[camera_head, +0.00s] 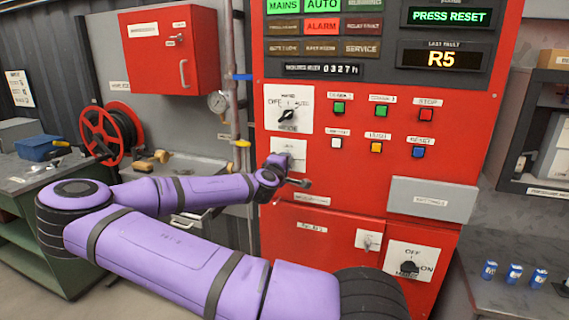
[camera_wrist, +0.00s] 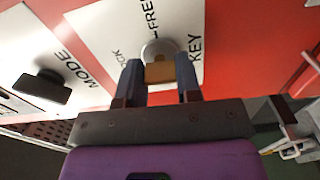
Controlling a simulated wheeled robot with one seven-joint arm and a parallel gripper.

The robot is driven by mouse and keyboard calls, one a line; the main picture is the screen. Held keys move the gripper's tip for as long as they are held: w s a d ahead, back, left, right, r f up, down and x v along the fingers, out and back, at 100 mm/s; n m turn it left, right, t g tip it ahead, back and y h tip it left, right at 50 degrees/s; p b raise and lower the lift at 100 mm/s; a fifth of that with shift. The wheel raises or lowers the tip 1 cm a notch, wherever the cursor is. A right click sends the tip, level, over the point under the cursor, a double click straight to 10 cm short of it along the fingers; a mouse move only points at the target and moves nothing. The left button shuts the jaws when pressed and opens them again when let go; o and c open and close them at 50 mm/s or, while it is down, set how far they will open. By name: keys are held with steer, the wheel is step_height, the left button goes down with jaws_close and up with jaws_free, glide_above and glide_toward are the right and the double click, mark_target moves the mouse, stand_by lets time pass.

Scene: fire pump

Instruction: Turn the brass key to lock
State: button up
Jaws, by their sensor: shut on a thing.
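The brass key (camera_wrist: 160,73) sits in a round silver lock (camera_wrist: 156,47) on a white plate, seen in the wrist view. The plate's lettering includes "FREE" and "KEY", with another word partly hidden. My gripper (camera_wrist: 160,82) has its two dark fingers on either side of the key's head and is shut on it. In the head view my gripper (camera_head: 280,167) is at the white key plate (camera_head: 290,149) on the red panel, and the key itself is hidden there.
The black mode knob (camera_head: 287,114) is just above the key plate and also shows in the wrist view (camera_wrist: 42,86). Several push buttons (camera_head: 378,146) are to the right. A red hose reel (camera_head: 108,136), a pipe (camera_head: 231,90) and a gauge (camera_head: 217,102) are to the left.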

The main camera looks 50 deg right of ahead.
steer(key=shift+n, duration=0.4)
steer(key=o, duration=0.9)
steer(key=v, duration=1)
steer(key=shift+s+a+f, duration=0.1)
steer(key=shift+s+a, duration=0.05)
steer(key=shift+a, duration=0.2)
